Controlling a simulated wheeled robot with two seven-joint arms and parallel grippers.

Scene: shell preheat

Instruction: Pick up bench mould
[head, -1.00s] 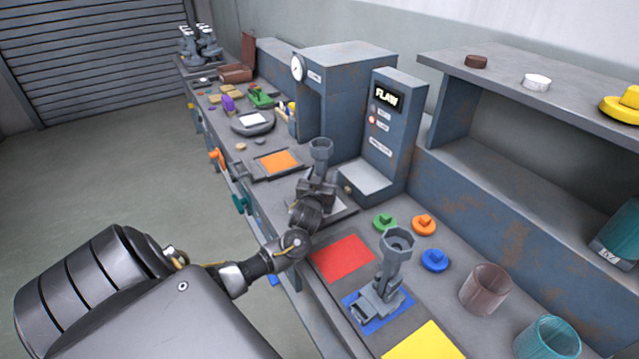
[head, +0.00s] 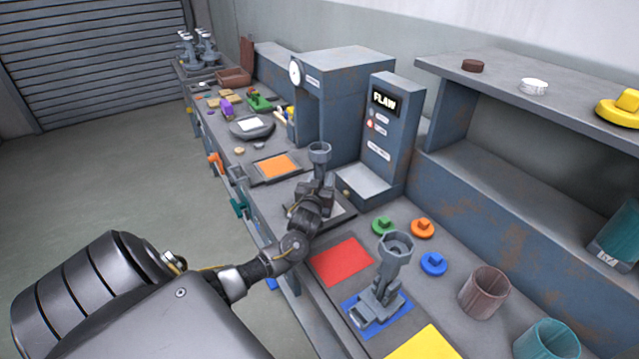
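One grey mould with a ring-shaped cup on top (head: 319,152) stands upright at the grey plate (head: 340,212) in front of the gauge machine. My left gripper (head: 317,188) is right at its stem, and the gripper and wrist hide its lower part. The fingertips are too small and covered to show whether they are closed on the stem. A second similar grey mould (head: 394,265) stands upright on the blue square (head: 362,318), nearer to me, apart from the gripper. My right gripper is not in view.
A red square (head: 342,261) and a yellow square (head: 425,343) flank the second mould. Green (head: 382,225), orange (head: 423,228) and blue (head: 433,264) knobbed discs lie behind it. The FLAW machine (head: 392,130) rises close behind my gripper. Brown (head: 484,292) and teal (head: 547,340) cups stand right.

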